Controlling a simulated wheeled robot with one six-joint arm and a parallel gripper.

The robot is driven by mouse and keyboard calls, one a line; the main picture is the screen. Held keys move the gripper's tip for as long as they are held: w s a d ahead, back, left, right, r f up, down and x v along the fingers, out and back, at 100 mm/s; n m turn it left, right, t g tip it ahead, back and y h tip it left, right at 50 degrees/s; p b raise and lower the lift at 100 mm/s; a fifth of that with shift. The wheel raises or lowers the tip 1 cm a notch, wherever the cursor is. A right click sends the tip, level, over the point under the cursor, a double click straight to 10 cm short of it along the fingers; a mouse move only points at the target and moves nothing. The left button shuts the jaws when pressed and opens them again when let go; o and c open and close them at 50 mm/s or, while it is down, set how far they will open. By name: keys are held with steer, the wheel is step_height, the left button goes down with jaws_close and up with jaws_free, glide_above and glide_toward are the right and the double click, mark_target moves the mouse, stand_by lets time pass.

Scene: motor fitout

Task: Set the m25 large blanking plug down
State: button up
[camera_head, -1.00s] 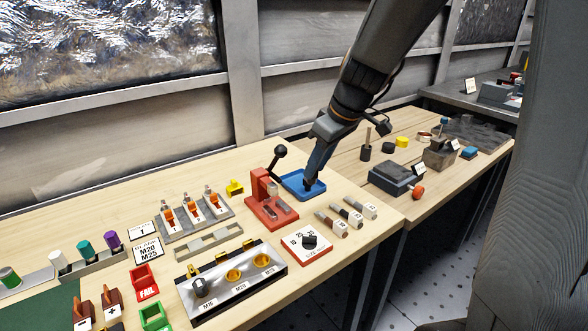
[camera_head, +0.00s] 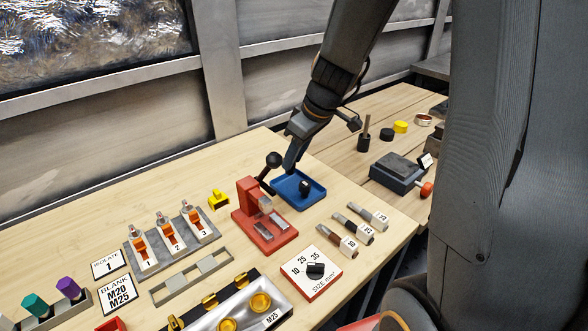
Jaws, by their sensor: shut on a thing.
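My gripper (camera_head: 291,166) reaches down over the left part of the blue tray (camera_head: 318,192). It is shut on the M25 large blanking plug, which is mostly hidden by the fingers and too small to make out. A small dark piece (camera_head: 305,186) shows in the tray just right of the fingertips. I cannot tell whether it is part of the held plug or a separate thing.
A red press (camera_head: 250,205) with a black-knobbed lever stands close left of the tray. A size dial (camera_head: 313,270), several labelled lugs (camera_head: 352,233) and an isolator rack (camera_head: 170,240) lie nearer. A grey box (camera_head: 397,173) sits to the right.

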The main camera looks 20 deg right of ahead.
mark_target(294, 169)
steer(key=shift+f, duration=1.9)
steer(key=shift+f+b, duration=0.15)
steer(key=shift+b, duration=0.15)
steer(key=o, duration=1)
